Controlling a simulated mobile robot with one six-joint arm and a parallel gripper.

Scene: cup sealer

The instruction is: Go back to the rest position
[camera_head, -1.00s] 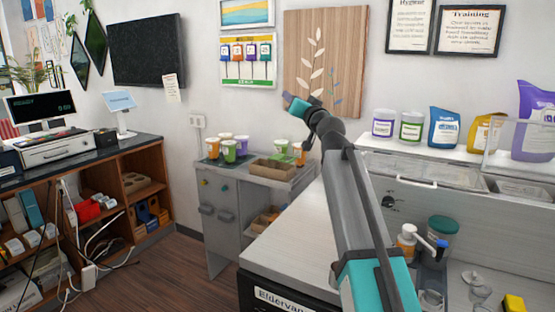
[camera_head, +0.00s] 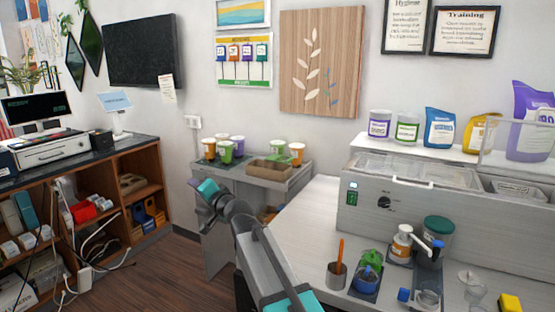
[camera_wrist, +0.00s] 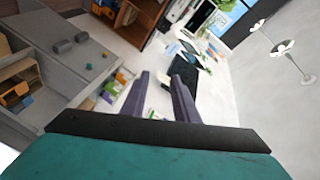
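My gripper (camera_head: 200,187) is at the end of my arm, left of the white counter, in front of the grey cabinet. In the wrist view my gripper (camera_wrist: 162,80) shows two dark fingers with a clear gap between them and nothing held. The fingers appear well apart from the surfaces behind them.
The grey cabinet (camera_head: 225,215) carries several coloured cups and a cardboard tray (camera_head: 270,170). The white counter (camera_head: 300,225) holds a long white unit (camera_head: 420,212), a pump bottle (camera_head: 402,243) and a metal cup (camera_head: 337,275). Wooden floor (camera_head: 165,265) lies open left of the counter.

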